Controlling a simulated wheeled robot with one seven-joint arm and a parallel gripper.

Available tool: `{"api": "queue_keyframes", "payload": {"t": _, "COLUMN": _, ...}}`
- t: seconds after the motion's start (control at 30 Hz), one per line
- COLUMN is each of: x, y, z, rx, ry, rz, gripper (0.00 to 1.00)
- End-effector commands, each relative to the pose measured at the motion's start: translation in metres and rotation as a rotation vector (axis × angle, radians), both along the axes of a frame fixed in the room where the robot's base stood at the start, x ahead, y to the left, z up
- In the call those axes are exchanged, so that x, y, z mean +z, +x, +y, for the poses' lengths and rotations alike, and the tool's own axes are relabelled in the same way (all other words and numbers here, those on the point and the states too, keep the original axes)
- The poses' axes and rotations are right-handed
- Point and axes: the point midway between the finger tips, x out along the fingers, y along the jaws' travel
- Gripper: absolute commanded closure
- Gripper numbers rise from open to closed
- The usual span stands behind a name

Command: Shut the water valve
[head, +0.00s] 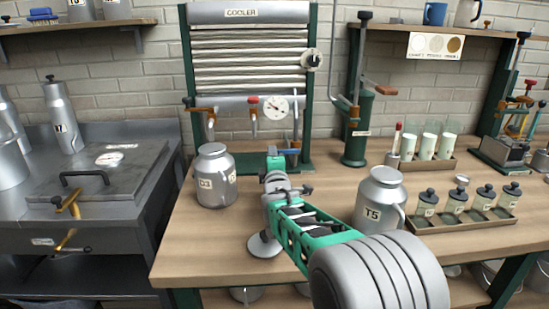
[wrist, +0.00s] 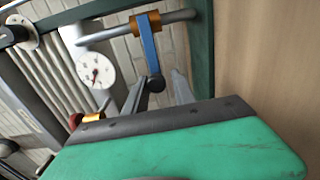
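The water valve's handle looks to be the blue lever on a brass collar around a grey pipe. In the wrist view the blue lever (wrist: 148,45) runs from the collar (wrist: 145,22) down to a dark round end. My gripper (wrist: 159,77) is open, its two fingers apart on either side of that dark end; I cannot tell whether they touch it. My green gripper body hides the fingertips there.
A round gauge (head: 277,107) and a red-handled tap (head: 253,112) sit left of the lever. A grey can (head: 214,177) stands left of my arm, can T5 (head: 378,203) right of it. A green pump (head: 358,130) stands behind. Bare bench lies between.

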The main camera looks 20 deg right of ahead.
Motion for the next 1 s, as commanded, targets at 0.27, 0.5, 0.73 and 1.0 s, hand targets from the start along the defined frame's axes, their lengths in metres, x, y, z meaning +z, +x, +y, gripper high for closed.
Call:
{"api": "queue_keyframes", "payload": {"t": 0.27, "x": 0.002, "y": 0.000, "z": -0.002, "rx": -0.003, "ry": 0.000, "rz": -0.003, "gripper": 0.56}}
{"api": "queue_keyframes", "payload": {"t": 0.5, "x": 0.004, "y": -0.013, "z": 0.001, "rx": -0.003, "ry": -0.001, "rz": -0.005, "gripper": 0.56}}
{"api": "queue_keyframes", "payload": {"t": 0.73, "x": 0.004, "y": -0.059, "z": 0.011, "rx": -0.002, "ry": 0.000, "rz": -0.005, "gripper": 0.56}}
{"api": "queue_keyframes", "payload": {"t": 1.0, "x": 0.002, "y": -0.078, "z": 0.013, "rx": -0.003, "ry": -0.001, "rz": -0.004, "gripper": 0.56}}
